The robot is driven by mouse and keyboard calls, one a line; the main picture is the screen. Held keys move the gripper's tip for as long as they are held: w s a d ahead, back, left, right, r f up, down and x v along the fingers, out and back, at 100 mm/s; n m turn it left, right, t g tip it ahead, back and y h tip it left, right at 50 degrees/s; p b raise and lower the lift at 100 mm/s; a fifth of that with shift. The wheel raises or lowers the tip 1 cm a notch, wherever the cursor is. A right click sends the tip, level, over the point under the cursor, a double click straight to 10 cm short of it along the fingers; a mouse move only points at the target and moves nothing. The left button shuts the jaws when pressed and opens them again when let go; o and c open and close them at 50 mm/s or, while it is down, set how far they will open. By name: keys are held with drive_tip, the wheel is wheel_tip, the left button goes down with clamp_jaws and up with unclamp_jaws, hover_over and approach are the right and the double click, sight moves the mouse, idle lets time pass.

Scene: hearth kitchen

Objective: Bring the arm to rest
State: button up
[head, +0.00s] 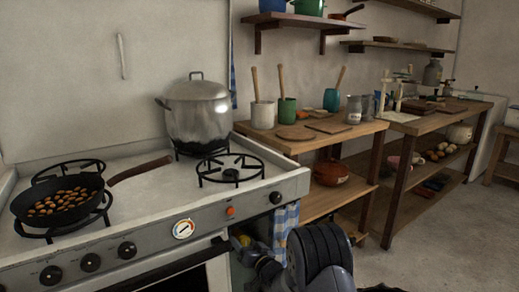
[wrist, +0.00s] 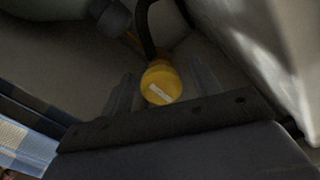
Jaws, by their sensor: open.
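My arm (head: 315,262) reaches down at the bottom of the head view, beside the right end of the stove. Its end is low in the gap by the stove and mostly hidden there. In the wrist view my gripper (wrist: 164,82) is open, with its two fingers apart. A round yellow knob (wrist: 160,84) with a pale label shows between the fingers. I cannot tell whether the fingers touch it. A dark hose (wrist: 145,28) rises behind the knob. A small yellow patch also shows near the arm in the head view.
The stove (head: 262,200) stands close on the left, carrying a pan of nuts (head: 58,202) and a large pot (head: 198,112). A checked cloth (head: 285,226) hangs at its right end. A wooden workbench (head: 345,130) stands behind. Floor (head: 440,235) is clear at the right.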

drive_tip(key=n, duration=0.4)
drive_tip(key=n+p, duration=0.2)
drive_tip(key=n, duration=0.2)
drive_tip(key=shift+w+d+n, duration=0.1)
drive_tip(key=shift+d+n, duration=0.05)
drive_tip(key=shift+n, duration=0.15)
drive_tip(key=shift+s+d, duration=0.25)
drive_tip(key=shift+s, duration=0.2)
